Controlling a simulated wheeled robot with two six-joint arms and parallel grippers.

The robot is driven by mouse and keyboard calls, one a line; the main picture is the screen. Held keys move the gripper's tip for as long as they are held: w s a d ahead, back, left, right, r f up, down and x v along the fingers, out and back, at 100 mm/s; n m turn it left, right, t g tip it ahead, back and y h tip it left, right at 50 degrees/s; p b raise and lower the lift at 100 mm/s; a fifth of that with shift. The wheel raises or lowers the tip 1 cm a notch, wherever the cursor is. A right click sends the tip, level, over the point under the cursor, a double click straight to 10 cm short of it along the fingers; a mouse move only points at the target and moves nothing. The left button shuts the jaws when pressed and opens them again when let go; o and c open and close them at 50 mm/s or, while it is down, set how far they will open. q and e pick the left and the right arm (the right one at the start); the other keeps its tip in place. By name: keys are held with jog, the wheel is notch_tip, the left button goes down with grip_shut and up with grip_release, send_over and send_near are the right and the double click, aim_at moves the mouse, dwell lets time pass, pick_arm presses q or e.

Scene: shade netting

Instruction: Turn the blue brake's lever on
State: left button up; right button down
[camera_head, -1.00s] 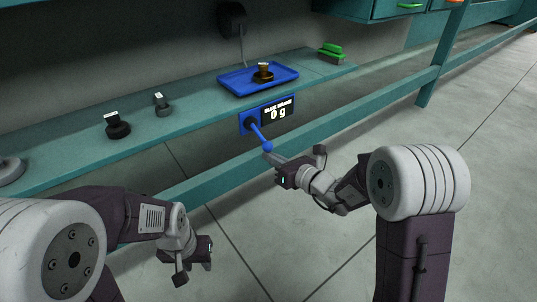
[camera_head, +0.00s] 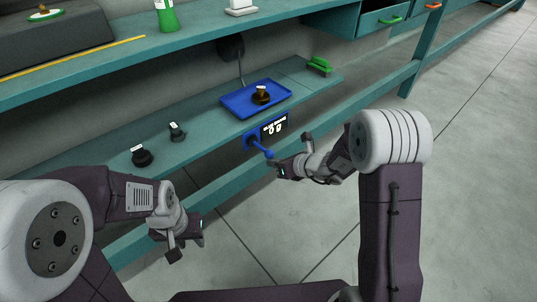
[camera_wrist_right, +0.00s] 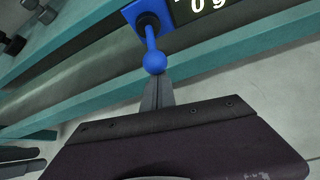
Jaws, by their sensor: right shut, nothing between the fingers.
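The blue brake's panel (camera_head: 250,142) is on the front edge of the lower shelf, with a dark display (camera_head: 274,126) beside it. Its blue lever (camera_head: 261,149) points down and to the right and ends in a ball. In the right wrist view the ball (camera_wrist_right: 154,62) is just beyond the fingertips. My right gripper (camera_head: 271,162) is shut and empty, its tips (camera_wrist_right: 157,82) at the ball; I cannot tell if they touch. My left gripper (camera_head: 200,230) hangs at lower left, away from the brake; its fingers are unclear.
A blue tray (camera_head: 232,99) with a dark and brass weight (camera_head: 261,95) stands above the panel. Two black weights (camera_head: 142,156) sit left on the shelf (camera_head: 205,130). A green brush-like thing (camera_head: 320,65) lies right. A teal rail (camera_head: 330,123) runs below; open floor lies in front.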

aim_at(270, 154)
jog(key=r+g+h+p, duration=0.1)
jog(key=r+p, duration=0.1)
jog(key=p, duration=0.4)
jog(key=r+g+h+p, duration=0.1)
jog(key=r+g+p, duration=0.1)
jog(key=p, duration=0.5)
jog(key=shift+w+a+r, duration=0.2)
jog(key=shift+r, duration=0.35)
jog(key=shift+w+r+p, duration=0.15)
jog(key=shift+r+p, duration=0.05)
jog(key=shift+p, duration=0.65)
jog(key=shift+w+a, duration=0.1)
jog(key=shift+w, duration=0.05)
